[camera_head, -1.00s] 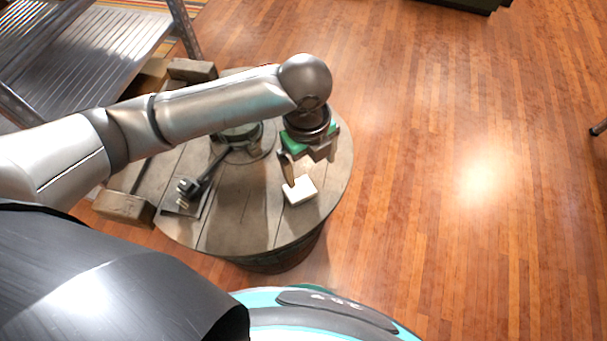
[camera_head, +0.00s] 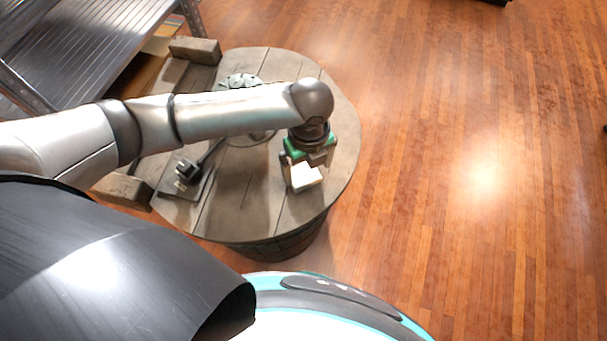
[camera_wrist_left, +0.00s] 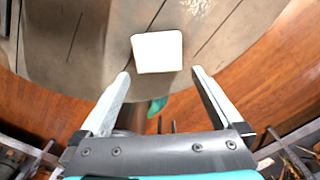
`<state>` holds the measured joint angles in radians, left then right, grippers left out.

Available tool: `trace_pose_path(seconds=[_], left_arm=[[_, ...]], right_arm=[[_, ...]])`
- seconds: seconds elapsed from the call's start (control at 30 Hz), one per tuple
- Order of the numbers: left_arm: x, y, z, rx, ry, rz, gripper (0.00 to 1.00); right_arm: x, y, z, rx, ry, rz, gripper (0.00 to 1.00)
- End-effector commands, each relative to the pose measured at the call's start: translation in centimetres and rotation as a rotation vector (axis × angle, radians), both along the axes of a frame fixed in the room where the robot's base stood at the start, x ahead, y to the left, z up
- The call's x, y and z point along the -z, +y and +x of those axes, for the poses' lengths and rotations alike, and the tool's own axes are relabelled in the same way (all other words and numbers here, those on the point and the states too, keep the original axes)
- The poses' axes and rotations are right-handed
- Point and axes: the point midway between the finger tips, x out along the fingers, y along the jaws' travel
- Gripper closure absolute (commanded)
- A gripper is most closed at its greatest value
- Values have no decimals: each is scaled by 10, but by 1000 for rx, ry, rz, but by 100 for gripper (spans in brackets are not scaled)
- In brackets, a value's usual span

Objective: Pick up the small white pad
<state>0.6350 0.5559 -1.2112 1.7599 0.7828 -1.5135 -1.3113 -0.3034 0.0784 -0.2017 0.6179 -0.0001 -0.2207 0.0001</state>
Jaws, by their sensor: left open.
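The small white pad (camera_head: 306,177) lies on the round wooden barrel-top table (camera_head: 236,216), near its right front part. In the left wrist view the white pad (camera_wrist_left: 157,52) is whole and lies just beyond the fingertips, centred between them. My left gripper (camera_head: 303,186) is over the table at the pad, pointing down. In the left wrist view my left gripper (camera_wrist_left: 160,73) has its two fingers spread wide with nothing between them. In the head view the hand covers part of the pad's far side. My right gripper is not in view.
A dark scale-like item (camera_head: 186,174) stands on the table's left part, and a round dial (camera_head: 241,81) is behind my arm. Wooden blocks (camera_head: 195,50) sit at the table's left edge. Metal steps (camera_head: 90,50) stand at upper left.

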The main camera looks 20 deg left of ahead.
Motion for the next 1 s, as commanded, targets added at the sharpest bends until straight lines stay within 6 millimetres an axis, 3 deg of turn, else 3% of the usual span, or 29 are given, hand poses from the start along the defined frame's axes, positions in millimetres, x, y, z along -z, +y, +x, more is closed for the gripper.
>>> trace_pose_path(seconds=[0.23,0.5,1.0], left_arm=[[40,2,-1,0,1,1,0],[43,3,-1,1,0,0,0],[42,3,-1,1,1,1,56]], right_arm=[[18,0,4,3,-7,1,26],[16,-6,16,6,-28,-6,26],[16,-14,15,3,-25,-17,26]])
